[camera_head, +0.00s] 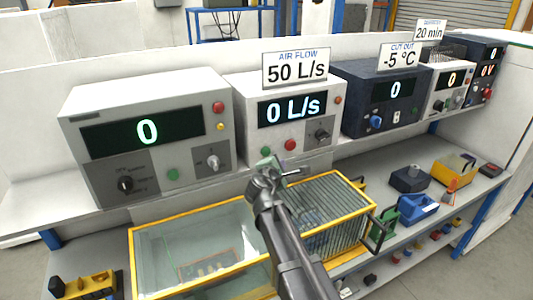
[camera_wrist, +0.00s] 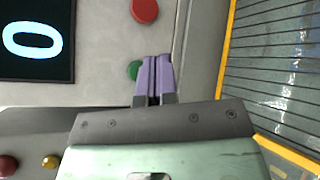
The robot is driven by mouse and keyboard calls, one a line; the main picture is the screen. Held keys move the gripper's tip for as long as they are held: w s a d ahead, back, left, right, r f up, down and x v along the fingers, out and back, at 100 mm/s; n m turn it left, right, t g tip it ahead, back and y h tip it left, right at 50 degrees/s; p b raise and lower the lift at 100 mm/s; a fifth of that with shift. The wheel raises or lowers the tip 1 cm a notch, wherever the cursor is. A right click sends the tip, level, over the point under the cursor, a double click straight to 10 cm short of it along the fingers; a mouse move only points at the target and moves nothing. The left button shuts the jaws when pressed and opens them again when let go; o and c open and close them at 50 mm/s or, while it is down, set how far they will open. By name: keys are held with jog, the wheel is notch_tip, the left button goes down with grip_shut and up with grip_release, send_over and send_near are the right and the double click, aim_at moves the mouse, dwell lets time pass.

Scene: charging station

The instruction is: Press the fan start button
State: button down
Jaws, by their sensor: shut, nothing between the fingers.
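The air-flow unit (camera_head: 250,142) is a pale box whose display (camera_head: 292,107) reads 0 L/s, under a sign (camera_head: 296,68) saying AIR FLOW 50 L/s. A green button (camera_head: 266,151) and a red button (camera_head: 290,145) sit low on its front. My gripper (camera_head: 270,164) is just below the green button in the head view. In the wrist view my gripper (camera_wrist: 156,62) has its purple fingers shut and empty, their tips beside the green button (camera_wrist: 133,70), partly covering it. The red button (camera_wrist: 145,10) is above it there. I cannot tell whether the tips touch the panel.
A larger control box (camera_head: 147,140) stands close on the left and a dark box (camera_head: 383,97) on the right. Below are a yellow-framed glass tank (camera_head: 190,238) and a ribbed yellow-framed section (camera_head: 330,205).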

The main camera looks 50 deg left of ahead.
jog(key=shift+w+a, duration=0.25)
jog(key=shift+a, duration=0.55)
jog(key=shift+w+a, duration=0.25)
jog(key=shift+a, duration=0.5)
jog(key=shift+w+a, duration=0.25)
jog(key=shift+a, duration=0.55)
jog(key=shift+a, duration=0.1)
jog(key=shift+w+a, duration=0.1)
jog(key=shift+a, duration=0.2)
jog(key=shift+w+a, duration=0.15)
jog(key=shift+a, duration=0.2)
dwell(0.5)
jog(key=shift+d, duration=0.1)
jog(key=shift+s+d, duration=0.25)
jog(key=shift+d, duration=0.4)
jog(key=d, duration=0.1)
jog(key=s+d, duration=0.1)
jog(key=d, duration=0.2)
jog(key=shift+s+d, duration=0.25)
jog(key=shift+d, duration=0.15)
